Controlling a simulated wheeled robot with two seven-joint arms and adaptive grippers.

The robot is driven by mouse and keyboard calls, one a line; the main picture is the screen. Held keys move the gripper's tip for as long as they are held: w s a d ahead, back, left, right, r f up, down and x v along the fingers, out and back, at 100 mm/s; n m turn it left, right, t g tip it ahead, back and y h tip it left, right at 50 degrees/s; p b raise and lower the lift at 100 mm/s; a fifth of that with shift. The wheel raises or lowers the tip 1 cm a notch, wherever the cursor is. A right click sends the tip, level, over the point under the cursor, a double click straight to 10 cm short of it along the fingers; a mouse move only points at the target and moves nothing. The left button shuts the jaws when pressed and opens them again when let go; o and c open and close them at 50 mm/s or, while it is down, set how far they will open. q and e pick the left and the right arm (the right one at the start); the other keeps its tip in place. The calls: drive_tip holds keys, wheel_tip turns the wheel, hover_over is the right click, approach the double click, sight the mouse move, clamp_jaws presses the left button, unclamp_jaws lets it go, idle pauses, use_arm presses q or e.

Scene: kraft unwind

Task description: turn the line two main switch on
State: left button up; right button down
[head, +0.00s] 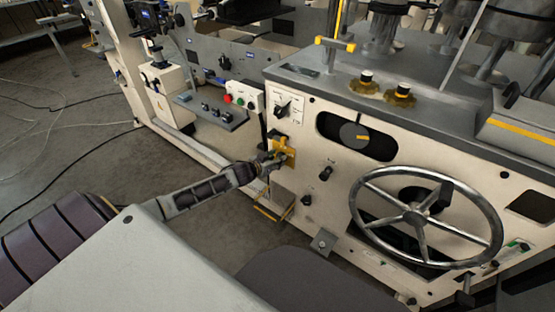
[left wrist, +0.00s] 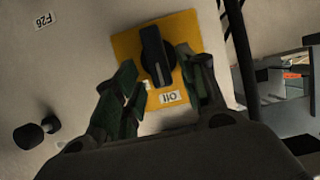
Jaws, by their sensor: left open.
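The main switch is a black rotary handle (left wrist: 156,55) on a square yellow plate (left wrist: 130,47), with a small white label below the handle. In the head view the yellow plate (head: 291,153) sits on the cream machine front, left of the big handwheel. My left gripper (head: 275,157) is at the plate. In the left wrist view my left gripper (left wrist: 160,82) is open, one finger on each side of the handle's lower part. The right finger looks very near the handle; I cannot tell whether it touches. My right gripper is not in view.
A spoked metal handwheel (head: 416,218) stands out at the right of the panel. A black knob (head: 325,173) and a white plate with a black selector (head: 284,109) are near the switch. A box with coloured buttons (head: 240,98) is further left. Cables lie on the floor at left.

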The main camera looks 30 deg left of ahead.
use_arm(q)
drive_tip(key=shift+w+f, duration=0.25)
drive_tip(key=shift+w, duration=0.4)
clamp_jaws()
